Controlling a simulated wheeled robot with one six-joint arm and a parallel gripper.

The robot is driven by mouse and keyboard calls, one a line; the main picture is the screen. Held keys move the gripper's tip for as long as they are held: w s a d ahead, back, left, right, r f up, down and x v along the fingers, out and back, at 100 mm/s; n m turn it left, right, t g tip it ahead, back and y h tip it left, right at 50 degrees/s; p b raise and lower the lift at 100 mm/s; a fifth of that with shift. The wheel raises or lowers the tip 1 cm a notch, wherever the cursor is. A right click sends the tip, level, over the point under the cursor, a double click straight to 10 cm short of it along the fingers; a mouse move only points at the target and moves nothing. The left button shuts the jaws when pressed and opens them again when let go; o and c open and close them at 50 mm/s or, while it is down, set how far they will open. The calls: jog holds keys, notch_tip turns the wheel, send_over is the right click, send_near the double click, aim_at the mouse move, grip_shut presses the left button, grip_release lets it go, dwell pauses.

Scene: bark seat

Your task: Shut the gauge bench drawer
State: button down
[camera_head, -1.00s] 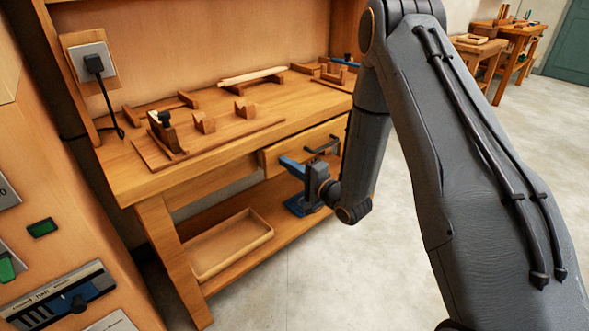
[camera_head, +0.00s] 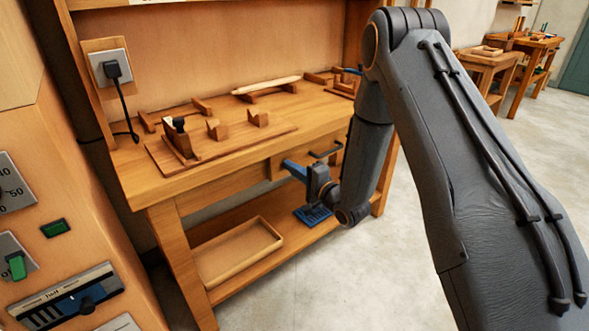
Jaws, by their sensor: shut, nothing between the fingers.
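The gauge bench (camera_head: 235,180) is wooden and stands in the middle of the view. Its drawer (camera_head: 282,166) is under the top at the right, with a dark bar handle (camera_head: 326,153). The drawer front looks close to flush with the bench; a small gap cannot be judged. My gripper (camera_head: 288,165), with blue fingers, is shut and empty. It is at the drawer front, left of and below the handle, and covers part of it. Whether the fingertips touch the drawer is unclear. My arm hides the drawer's right end.
Wooden blocks (camera_head: 217,128) and a pale rod (camera_head: 265,86) lie on the top. A wooden tray (camera_head: 240,253) and a blue item (camera_head: 313,215) are on the lower shelf. A panel with switches (camera_head: 55,228) stands close at left. Floor is clear in front.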

jog(key=shift+w+a+r, duration=0.15)
jog(key=shift+w+r, duration=0.05)
jog(key=p+v, duration=0.2)
jog(key=v, duration=1.2)
jog(key=s+d+r+n+g+h+p, duration=0.6)
jog(key=s+d+r+n+g+h, duration=0.15)
jog(key=d+h, duration=0.25)
jog(key=s+r+n+g+p, duration=0.1)
jog(key=s+r, duration=0.4)
jog(key=s, duration=0.6)
jog(key=s+a+r+n+g+p, duration=0.1)
jog(key=s+r+g, duration=0.4)
jog(key=s, duration=0.7)
jog(key=shift+s+a+n+g+h+p, duration=0.2)
jog(key=shift+s+n+g+h+p, duration=0.25)
jog(key=shift+p, duration=0.45)
jog(key=shift+w+r, duration=0.1)
jog(key=shift+r, duration=0.05)
